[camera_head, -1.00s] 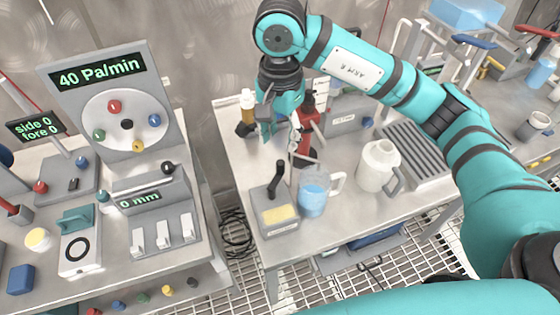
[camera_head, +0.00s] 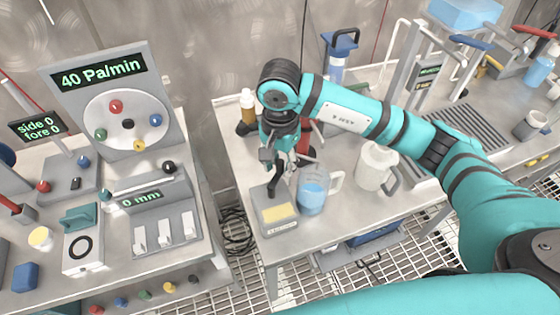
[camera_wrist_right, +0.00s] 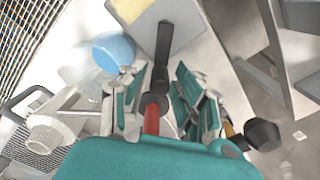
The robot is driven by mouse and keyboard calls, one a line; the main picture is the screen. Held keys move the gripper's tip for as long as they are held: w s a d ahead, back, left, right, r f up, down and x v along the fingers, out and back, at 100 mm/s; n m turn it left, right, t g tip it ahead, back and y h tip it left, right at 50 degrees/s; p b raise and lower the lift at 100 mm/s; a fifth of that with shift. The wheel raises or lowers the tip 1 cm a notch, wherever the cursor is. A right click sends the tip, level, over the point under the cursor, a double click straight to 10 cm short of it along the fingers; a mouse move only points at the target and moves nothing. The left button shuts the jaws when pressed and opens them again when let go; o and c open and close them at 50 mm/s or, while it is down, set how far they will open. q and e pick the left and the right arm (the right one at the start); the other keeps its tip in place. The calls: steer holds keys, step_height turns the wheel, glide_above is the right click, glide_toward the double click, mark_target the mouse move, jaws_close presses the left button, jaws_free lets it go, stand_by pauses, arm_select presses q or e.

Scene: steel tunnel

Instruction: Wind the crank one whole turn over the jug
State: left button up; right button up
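The clear jug (camera_head: 313,198) with blue liquid stands on the bench, right of a grey block (camera_head: 279,216) with a yellow face and an upright black handle (camera_head: 277,187). In the right wrist view, the jug's blue liquid (camera_wrist_right: 113,50) is at upper left and the black handle (camera_wrist_right: 165,40) is at top centre. My right gripper (camera_head: 277,165) points down just above and behind that block, its fingers apart on both sides of a dark part and a red piece (camera_wrist_right: 152,120). A red stand (camera_head: 305,135) behind the jug is mostly hidden by my arm; I cannot make out the crank clearly. My left gripper is not in view.
A white pitcher (camera_head: 376,166) stands right of the jug. A ridged grey tray (camera_head: 465,128) lies further right. The instrument console (camera_head: 118,100) stands left, across a gap with cables.

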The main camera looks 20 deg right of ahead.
jaws_close()
steer(key=shift+s+d+f+m+b, duration=0.25)
steer(key=shift+m+b, duration=0.55)
steer(key=shift+b, duration=0.2)
steer(key=shift+d+m, duration=0.1)
steer(key=shift+m, duration=0.2)
steer(key=shift+s+r+m+b, duration=0.2)
steer(key=shift+r+m+b, duration=0.05)
steer(key=shift+m+b, duration=0.15)
steer(key=shift+o, duration=1.7)
jaws_free()
